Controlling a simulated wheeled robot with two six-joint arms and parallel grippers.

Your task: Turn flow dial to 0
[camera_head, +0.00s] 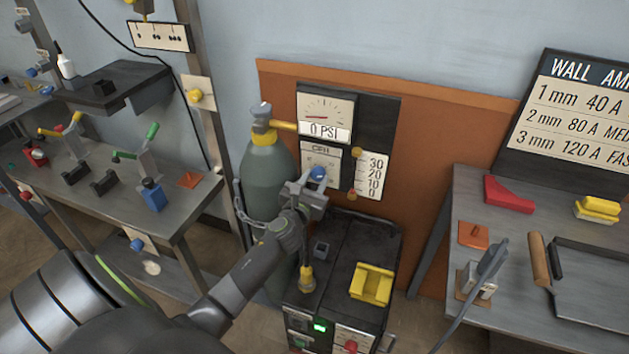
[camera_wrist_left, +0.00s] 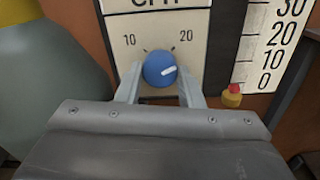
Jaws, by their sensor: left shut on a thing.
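The flow dial is a blue round knob (camera_head: 317,173) on the white CFH panel (camera_head: 333,168) of the wall board. In the left wrist view the blue dial (camera_wrist_left: 160,70) shows a white mark pointing right and slightly up, below the printed 20. The printed 10 is at its upper left; no 0 shows on the dial face. My left gripper (camera_wrist_left: 160,88) is shut on the dial, one finger on each side. In the head view the same gripper (camera_head: 312,185) reaches the panel from below. My right gripper is not in view.
A scale (camera_head: 370,175) reads 30 to 0 beside the panel, with a red-topped yellow piece (camera_wrist_left: 232,96) near its bottom. A gauge (camera_head: 325,110) above reads 0 PSI. A gas cylinder (camera_head: 266,180) stands left. A dark machine (camera_head: 345,250) with a yellow block stands below.

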